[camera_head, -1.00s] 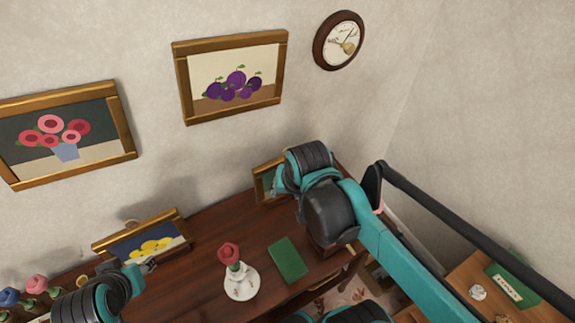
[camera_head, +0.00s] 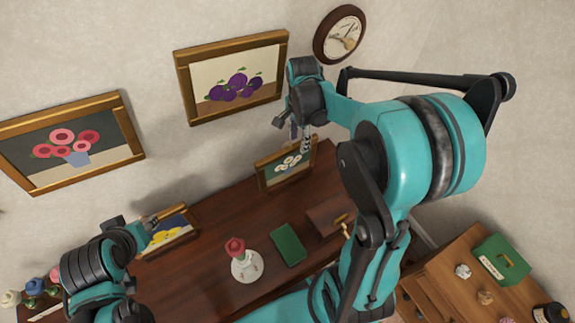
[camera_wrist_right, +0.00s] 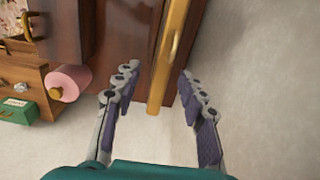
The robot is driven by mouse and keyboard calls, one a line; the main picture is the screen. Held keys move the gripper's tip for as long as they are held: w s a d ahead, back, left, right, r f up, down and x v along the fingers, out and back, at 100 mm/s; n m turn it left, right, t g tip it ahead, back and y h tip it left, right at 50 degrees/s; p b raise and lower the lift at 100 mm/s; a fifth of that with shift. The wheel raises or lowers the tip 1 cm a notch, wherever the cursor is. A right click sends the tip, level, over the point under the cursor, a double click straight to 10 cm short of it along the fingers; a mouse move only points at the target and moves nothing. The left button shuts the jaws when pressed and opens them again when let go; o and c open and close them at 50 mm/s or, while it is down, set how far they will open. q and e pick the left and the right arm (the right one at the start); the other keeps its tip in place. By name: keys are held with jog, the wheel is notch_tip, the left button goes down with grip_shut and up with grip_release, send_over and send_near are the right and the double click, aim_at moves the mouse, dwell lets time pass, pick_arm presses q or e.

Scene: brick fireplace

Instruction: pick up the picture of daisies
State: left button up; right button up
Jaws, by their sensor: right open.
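The picture of daisies (camera_head: 288,164), white flowers on dark green in a gold frame, stands upright at the back of the dark wooden desk. My right gripper (camera_head: 294,134) is open just above its top edge in the head view. In the right wrist view the gold frame (camera_wrist_right: 168,62) shows edge-on between the spread fingers of my right gripper (camera_wrist_right: 156,77), apart from both. My left gripper (camera_head: 142,232) is at the left, by a yellow-flower picture (camera_head: 172,232). Its finger opening is too unclear to tell, and I cannot tell whether it touches that picture.
On the desk (camera_head: 215,280) are a rose on a white base (camera_head: 244,268), a green book (camera_head: 288,244) and a brown box (camera_head: 328,216). A plum painting (camera_head: 232,88), a red-flower painting (camera_head: 70,145) and a clock (camera_head: 339,36) hang on the wall. A side cabinet holds a green box (camera_head: 502,260).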

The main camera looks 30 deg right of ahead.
aim_at(298, 144)
notch_tip(298, 144, down, 4)
jog(key=shift+w+r+b, duration=0.1)
jog(key=shift+w+b, duration=0.05)
jog(key=shift+b, duration=0.4)
grip_shut()
jog(key=shift+r, duration=0.1)
